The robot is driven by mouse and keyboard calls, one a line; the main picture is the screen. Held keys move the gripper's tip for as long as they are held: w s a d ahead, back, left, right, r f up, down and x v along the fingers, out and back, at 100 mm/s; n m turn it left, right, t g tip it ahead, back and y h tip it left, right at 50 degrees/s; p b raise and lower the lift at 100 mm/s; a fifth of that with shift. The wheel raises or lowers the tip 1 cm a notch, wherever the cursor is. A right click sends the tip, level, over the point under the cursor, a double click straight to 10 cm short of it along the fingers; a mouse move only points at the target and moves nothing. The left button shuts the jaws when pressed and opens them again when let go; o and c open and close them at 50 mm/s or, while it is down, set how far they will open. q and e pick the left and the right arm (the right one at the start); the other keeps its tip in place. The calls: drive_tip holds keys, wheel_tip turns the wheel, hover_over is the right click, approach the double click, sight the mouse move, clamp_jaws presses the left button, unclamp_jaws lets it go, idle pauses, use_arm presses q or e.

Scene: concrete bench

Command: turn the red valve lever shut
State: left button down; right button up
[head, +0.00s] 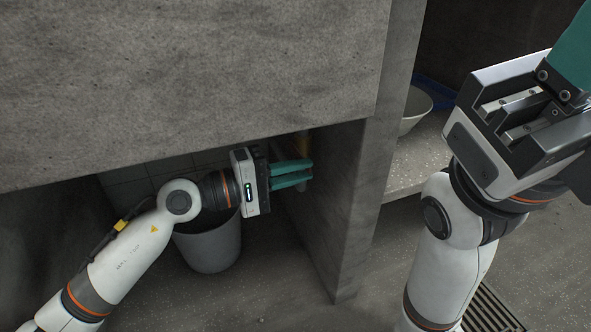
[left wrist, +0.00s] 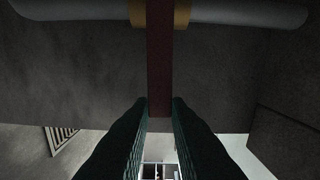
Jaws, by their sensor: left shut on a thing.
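The red valve lever (left wrist: 160,70) shows in the left wrist view as a dark red bar. It runs down the picture from a brass valve body (left wrist: 139,13) and stands across the grey pipe (left wrist: 70,12). My left gripper (left wrist: 160,108) has its two dark green fingers shut on the lever's free end, one on each side. In the head view my left gripper (head: 311,173) is under the bench beside the concrete upright, and the lever is hidden there. My right gripper (head: 575,45) is at the upper right, partly cut off.
The concrete bench front (head: 200,80) hangs over my left arm. A concrete upright (head: 345,210) stands close right of my left gripper. A grey bucket (head: 210,248) is below my left wrist. A white bowl (head: 413,112) and a blue tray (head: 438,92) are on the shelf at right.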

use_arm(q)
drive_tip(key=c, duration=1.4)
unclamp_jaws()
drive_tip(key=shift+o, duration=0.2)
drive_tip(key=shift+a, duration=0.1)
drive_tip(key=p+v, duration=0.4)
drive_tip(key=v, duration=0.8)
